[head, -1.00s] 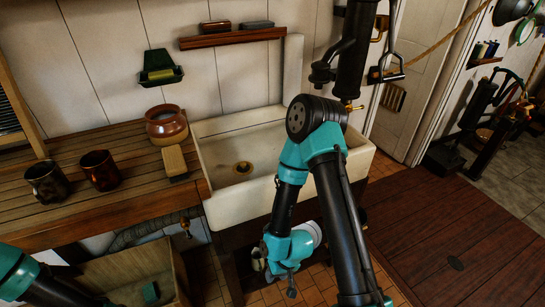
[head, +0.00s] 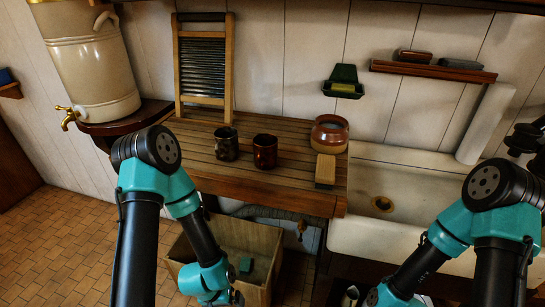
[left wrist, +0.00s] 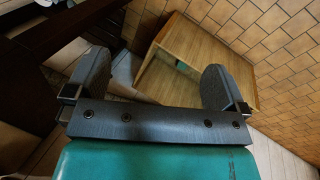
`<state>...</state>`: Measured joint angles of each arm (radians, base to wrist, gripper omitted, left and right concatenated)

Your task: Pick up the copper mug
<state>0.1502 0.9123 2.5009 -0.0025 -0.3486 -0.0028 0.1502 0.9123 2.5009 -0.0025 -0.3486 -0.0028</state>
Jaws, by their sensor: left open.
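The copper mug (head: 265,151), reddish brown and shiny, stands upright on the slatted wooden counter (head: 200,170) in the head view. A darker mug (head: 226,143) stands close to its left. My left gripper (head: 236,298) hangs low at the bottom edge, below and in front of the counter, well apart from both mugs. In the left wrist view my left gripper (left wrist: 158,88) is open and empty, above a wooden box on the floor. My right arm reaches down at the lower right; its wrist (head: 385,296) is at the bottom edge and its fingers cannot be made out.
A brown crock (head: 330,134) and a wooden block (head: 325,170) stand right of the mugs, beside the white sink (head: 385,234). A washboard (head: 203,70) leans behind. The open wooden box (head: 264,238) sits under the counter; it also shows in the left wrist view (left wrist: 215,55).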

